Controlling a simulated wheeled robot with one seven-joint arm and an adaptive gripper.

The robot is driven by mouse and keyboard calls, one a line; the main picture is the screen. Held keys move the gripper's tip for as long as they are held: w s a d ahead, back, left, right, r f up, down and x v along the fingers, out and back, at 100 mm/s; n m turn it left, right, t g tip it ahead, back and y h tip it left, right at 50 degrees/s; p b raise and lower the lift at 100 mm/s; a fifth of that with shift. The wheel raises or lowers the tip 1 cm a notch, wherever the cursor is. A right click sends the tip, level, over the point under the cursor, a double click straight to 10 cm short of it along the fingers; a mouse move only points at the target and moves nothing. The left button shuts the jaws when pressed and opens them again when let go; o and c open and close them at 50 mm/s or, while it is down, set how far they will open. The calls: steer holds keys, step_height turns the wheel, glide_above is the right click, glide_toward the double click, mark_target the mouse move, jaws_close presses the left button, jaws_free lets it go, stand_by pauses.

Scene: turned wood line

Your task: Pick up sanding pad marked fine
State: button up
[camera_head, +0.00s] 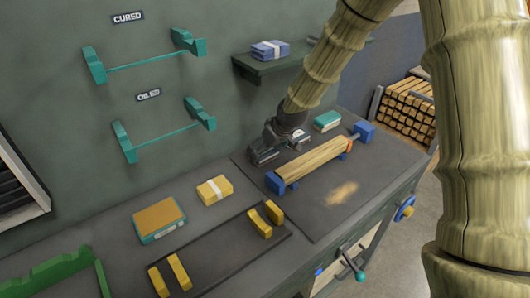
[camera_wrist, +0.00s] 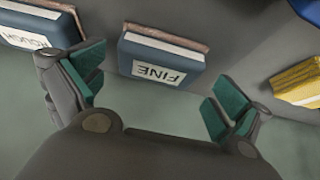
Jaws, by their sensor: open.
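The sanding pad marked FINE (camera_wrist: 160,60) shows in the wrist view as a blue block with a brownish layer along its far edge and a white label, upside down in the picture. It lies ahead of my gripper (camera_wrist: 155,84), roughly centred between the two spread, green-padded fingers. The fingers are open with nothing held, and a gap shows on both sides of the pad. In the head view my gripper (camera_head: 264,154) is low over the back of the bench near the wall. It hides the fine pad there, or nearly so.
A pad marked ROUGH (camera_wrist: 40,25) is beside the left finger. A yellow banded bundle (camera_wrist: 298,82) lies to the right. In the head view a turned wood piece (camera_head: 312,164) sits between blue blocks in front of my gripper. A shelf (camera_head: 270,65) is above.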

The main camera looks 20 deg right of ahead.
steer(key=x, duration=0.3)
steer(key=shift+w+d, duration=0.15)
steer(key=shift+w, duration=0.05)
steer(key=shift+s, duration=0.15)
steer(key=shift+f, duration=0.15)
steer(key=c, duration=0.9)
steer(key=shift+o, duration=0.2)
steer(key=shift+r, duration=0.2)
step_height(320, 180, up, 10)
steer(key=shift+f+b, duration=0.1)
steer(key=shift+b, duration=0.65)
